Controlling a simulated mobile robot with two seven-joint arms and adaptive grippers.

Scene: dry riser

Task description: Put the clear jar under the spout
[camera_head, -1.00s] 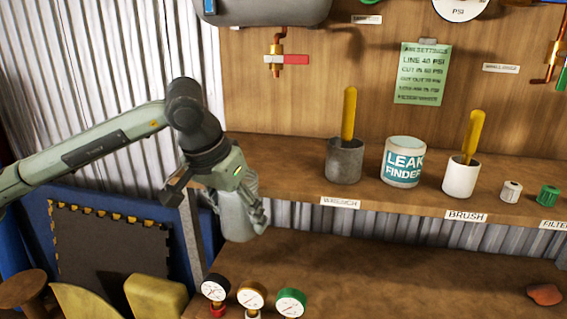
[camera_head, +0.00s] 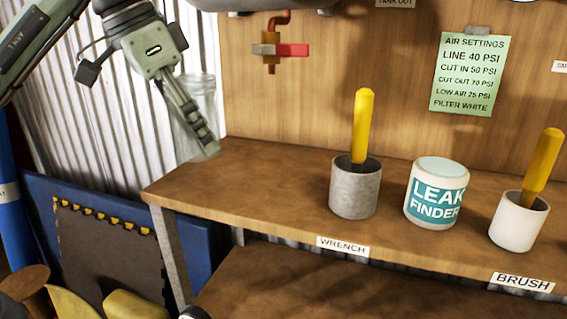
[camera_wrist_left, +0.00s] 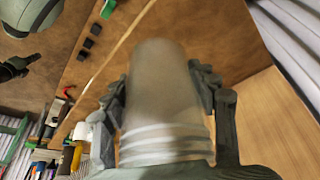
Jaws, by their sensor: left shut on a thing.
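My left gripper (camera_head: 196,122) is shut on the clear jar (camera_head: 193,98), which is see-through and partly hidden behind the fingers in the head view. It holds the jar in the air just left of the upper shelf's left end. In the left wrist view the jar (camera_wrist_left: 165,100) sits between the two fingers, with ridged rings near the palm. The spout (camera_head: 270,62), a brass tap with a red handle, is on the wooden back wall, right of the gripper. The shelf (camera_head: 265,185) below the spout is bare.
On the shelf stand a grey cup (camera_head: 355,192) with a yellow-handled tool, a Leak Finder tub (camera_head: 434,205) and a white cup (camera_head: 516,230) with another yellow handle. A blue panel and dark mat (camera_head: 110,245) lean at lower left.

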